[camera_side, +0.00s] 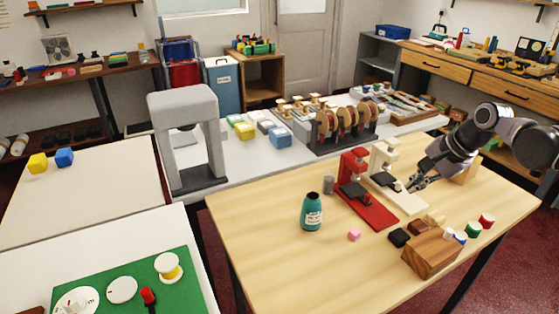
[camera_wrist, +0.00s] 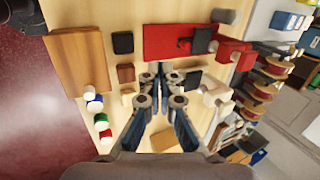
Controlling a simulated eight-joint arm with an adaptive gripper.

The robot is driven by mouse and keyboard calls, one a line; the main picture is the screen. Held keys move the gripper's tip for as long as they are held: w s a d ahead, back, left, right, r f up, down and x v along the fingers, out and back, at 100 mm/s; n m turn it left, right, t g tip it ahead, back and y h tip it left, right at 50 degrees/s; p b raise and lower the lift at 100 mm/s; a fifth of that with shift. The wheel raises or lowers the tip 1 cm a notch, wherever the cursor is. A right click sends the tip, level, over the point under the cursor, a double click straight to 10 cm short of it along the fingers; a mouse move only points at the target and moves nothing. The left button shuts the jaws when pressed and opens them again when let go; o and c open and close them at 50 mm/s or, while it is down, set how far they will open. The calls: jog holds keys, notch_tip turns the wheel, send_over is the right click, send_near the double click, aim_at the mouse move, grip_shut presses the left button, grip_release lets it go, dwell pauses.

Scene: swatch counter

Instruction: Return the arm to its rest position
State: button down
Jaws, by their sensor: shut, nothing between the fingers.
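My gripper (camera_side: 417,184) is at the right side of the wooden table (camera_side: 270,232), just right of the cream stand (camera_side: 388,170). In the wrist view my gripper (camera_wrist: 161,75) points away from the camera, its fingers drawn together with nothing between them. The cream stand also shows in the wrist view (camera_wrist: 215,93), close to the right of the fingers. The red stand (camera_side: 362,205) is left of the cream one and lies beyond the fingertips in the wrist view (camera_wrist: 165,42). I cannot tell how high the fingertips are above the table.
A wooden block (camera_side: 430,252), a black pad (camera_side: 399,237) and several coloured spools (camera_side: 472,229) lie at the table's right front. The table's left front is clear.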

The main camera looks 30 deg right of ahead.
jog(key=s+a+n+t, duration=0.2)
jog(key=s+a+n, duration=0.4)
jog(key=n, duration=1.1)
jog(key=shift+s+r+n+h, duration=0.25)
jog(key=shift+s+n+h, duration=0.05)
jog(key=shift+s, duration=0.6)
